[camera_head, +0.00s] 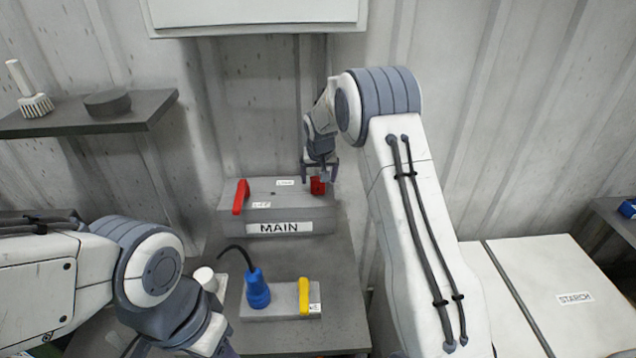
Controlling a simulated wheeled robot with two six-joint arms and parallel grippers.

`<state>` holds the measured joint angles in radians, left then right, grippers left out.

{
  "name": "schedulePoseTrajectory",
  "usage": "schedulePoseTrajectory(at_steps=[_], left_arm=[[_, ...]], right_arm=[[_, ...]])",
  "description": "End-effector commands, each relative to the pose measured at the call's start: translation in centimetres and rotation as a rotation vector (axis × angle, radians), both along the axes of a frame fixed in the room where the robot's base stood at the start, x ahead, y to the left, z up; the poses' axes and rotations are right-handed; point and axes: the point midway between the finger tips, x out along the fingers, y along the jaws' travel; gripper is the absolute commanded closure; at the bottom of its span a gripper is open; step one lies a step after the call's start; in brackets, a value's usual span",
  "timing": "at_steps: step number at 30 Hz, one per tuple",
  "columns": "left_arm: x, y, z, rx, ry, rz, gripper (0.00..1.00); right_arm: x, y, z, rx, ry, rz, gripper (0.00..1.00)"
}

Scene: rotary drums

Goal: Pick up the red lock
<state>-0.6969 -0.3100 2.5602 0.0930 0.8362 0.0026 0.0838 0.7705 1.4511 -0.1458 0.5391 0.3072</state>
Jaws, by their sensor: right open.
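The small red lock (317,187) sits on the right part of the top of the grey box labelled MAIN (306,213). My right gripper (319,176) is directly above the lock, fingers pointing down and open around or just over it. The fingers partly hide the lock, and I cannot tell whether they touch it. A red lever handle (240,197) stands at the left of the same box. My left arm comes in at the lower left; its gripper fingers are not visible.
A blue plug (257,290) with a black cable and a yellow handle (304,296) are on a lower grey box in front. A shelf (75,118) with a brush and a dark disc is at the upper left. A white STARCH container (555,285) stands at the right.

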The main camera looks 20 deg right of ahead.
Motion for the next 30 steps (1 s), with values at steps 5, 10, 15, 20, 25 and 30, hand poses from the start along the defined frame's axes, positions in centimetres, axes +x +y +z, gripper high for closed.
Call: schedulePoseTrajectory(at_steps=[5, 10, 15, 20, 25, 30], left_arm=[[0.0, 0.0, 1.8, 0.000, 0.000, 0.000, 0.50], [0.0, 0.0, 1.9, 0.000, 0.000, -0.002, 0.50], [0.0, 0.0, 1.8, 0.000, 0.000, -0.002, 0.50], [0.0, 0.0, 1.8, 0.000, 0.000, -0.002, 0.50], [0.0, 0.0, 1.9, 0.000, 0.000, -0.002, 0.50], [0.0, 0.0, 1.8, 0.000, 0.000, -0.002, 0.50]], right_arm=[[1.0, -0.1, -2.0, 0.000, 0.002, 0.000, 0.10], [1.4, -0.1, -2.9, 0.000, -0.001, 0.000, 0.10], [1.4, -0.1, -3.0, 0.000, -0.001, 0.000, 0.10], [1.4, -0.1, -3.0, 0.000, -0.001, 0.000, 0.64], [1.4, -0.1, -2.9, 0.000, -0.001, 0.000, 1.00], [1.4, -0.1, -2.9, -0.001, -0.002, 0.000, 1.00]])
